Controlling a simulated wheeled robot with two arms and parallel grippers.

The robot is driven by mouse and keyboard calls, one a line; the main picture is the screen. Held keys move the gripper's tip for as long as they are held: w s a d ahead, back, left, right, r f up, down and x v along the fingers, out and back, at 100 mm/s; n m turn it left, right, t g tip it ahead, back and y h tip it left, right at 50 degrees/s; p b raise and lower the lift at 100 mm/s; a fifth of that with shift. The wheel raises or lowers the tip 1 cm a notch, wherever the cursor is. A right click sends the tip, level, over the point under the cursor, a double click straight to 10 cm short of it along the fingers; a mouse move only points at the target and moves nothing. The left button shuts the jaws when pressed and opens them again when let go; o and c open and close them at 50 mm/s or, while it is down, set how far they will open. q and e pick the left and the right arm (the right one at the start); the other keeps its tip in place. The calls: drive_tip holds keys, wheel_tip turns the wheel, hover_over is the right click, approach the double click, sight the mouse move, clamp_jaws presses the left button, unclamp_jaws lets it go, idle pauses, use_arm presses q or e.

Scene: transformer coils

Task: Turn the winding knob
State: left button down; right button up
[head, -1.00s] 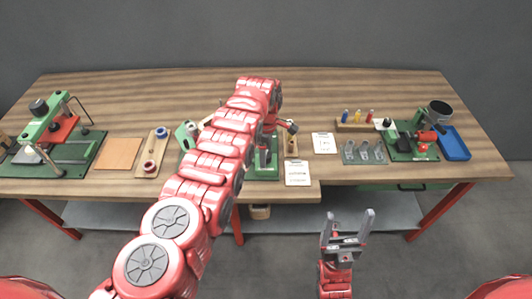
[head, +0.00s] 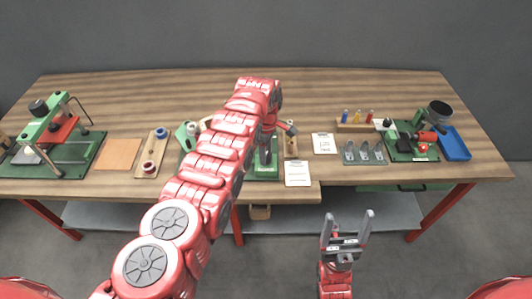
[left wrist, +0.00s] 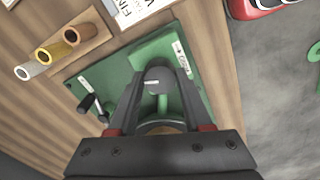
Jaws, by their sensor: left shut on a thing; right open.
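The winding machine is a green base plate (left wrist: 105,78) with a green bracket, a dark crank handle (left wrist: 87,103) and a round dark grey knob (left wrist: 158,76), all in the left wrist view. My left gripper (left wrist: 159,88) is shut on the knob, with one finger on each side of it. In the head view the green base (head: 265,172) shows at the table's front edge, and my left arm hides most of the machine and the knob. My right gripper (head: 346,226) is open and empty, in front of the table and away from it.
A wooden holder with several metal-coloured tubes (left wrist: 50,52) stands beside the machine. White cards (head: 297,173) lie to its right. A spool board (head: 151,152) and a green press (head: 58,135) stand left; another green machine (head: 412,145) and a blue tray (head: 453,143) stand right.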

use_arm(q)
drive_tip(key=m, duration=0.2)
drive_tip(key=shift+f+m+b, duration=0.15)
drive_tip(key=shift+m+b, duration=0.15)
drive_tip(key=shift+b, duration=0.1)
drive_tip(key=m+b, duration=0.1)
drive_tip(key=m, duration=0.1)
drive_tip(key=shift+m+b, duration=0.3)
drive_tip(key=m+b, duration=0.3)
drive_tip(key=m, duration=0.1)
drive_tip(key=shift+m, duration=0.3)
drive_tip(key=m+b, duration=0.2)
drive_tip(key=shift+m+b, duration=0.3)
drive_tip(key=m+b, duration=0.2)
drive_tip(key=m, duration=0.1)
drive_tip(key=shift+m, duration=0.4)
drive_tip(key=shift+m+b, duration=0.5)
drive_tip(key=shift+m, duration=1)
